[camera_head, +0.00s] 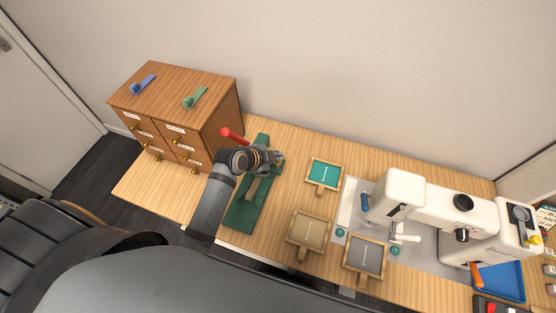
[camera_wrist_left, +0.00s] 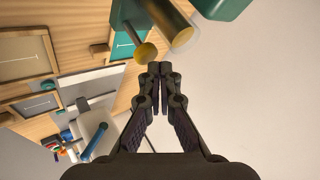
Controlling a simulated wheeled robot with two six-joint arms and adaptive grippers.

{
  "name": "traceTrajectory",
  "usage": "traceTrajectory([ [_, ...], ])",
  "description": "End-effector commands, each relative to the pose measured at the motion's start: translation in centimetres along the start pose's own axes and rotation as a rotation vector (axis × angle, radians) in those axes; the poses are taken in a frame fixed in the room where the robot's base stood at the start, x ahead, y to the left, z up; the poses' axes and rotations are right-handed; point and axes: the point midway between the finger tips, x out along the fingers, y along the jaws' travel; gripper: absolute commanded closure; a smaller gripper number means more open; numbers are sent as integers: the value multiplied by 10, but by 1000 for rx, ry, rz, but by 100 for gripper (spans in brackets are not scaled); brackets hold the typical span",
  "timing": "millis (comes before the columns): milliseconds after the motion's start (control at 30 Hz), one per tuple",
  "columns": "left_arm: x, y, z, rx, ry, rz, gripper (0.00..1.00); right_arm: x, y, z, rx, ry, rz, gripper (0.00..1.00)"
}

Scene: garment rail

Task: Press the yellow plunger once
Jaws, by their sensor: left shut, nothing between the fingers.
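My left gripper (camera_head: 278,157) is shut and empty above the green press (camera_head: 240,215) on the table. In the left wrist view its fingertips (camera_wrist_left: 159,70) meet just beside a yellow round knob (camera_wrist_left: 145,52) and a brass cylinder (camera_wrist_left: 172,28) on the green press. The knob looks close to the tips, but I cannot tell whether they touch. The knob is hidden in the head view. A small yellow part (camera_head: 535,240) also shows at the right end of the white machine. I cannot tell which yellow part is the plunger. My right gripper is not in view.
A red handle (camera_head: 233,136) sticks up beside my left wrist. A wooden drawer cabinet (camera_head: 222,103) stands to the left. Several framed trays, one teal (camera_head: 325,173), lie to the right, before the white sewing machine (camera_head: 405,187). A blue tray (camera_head: 500,283) lies at far right.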

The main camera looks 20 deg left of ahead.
Motion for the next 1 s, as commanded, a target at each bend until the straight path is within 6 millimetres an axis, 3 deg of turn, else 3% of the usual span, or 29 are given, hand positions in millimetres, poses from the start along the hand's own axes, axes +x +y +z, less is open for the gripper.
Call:
traceTrajectory([
  [1000, 6, 5, 5, 0, 0, 0, 100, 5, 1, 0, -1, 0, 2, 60],
])
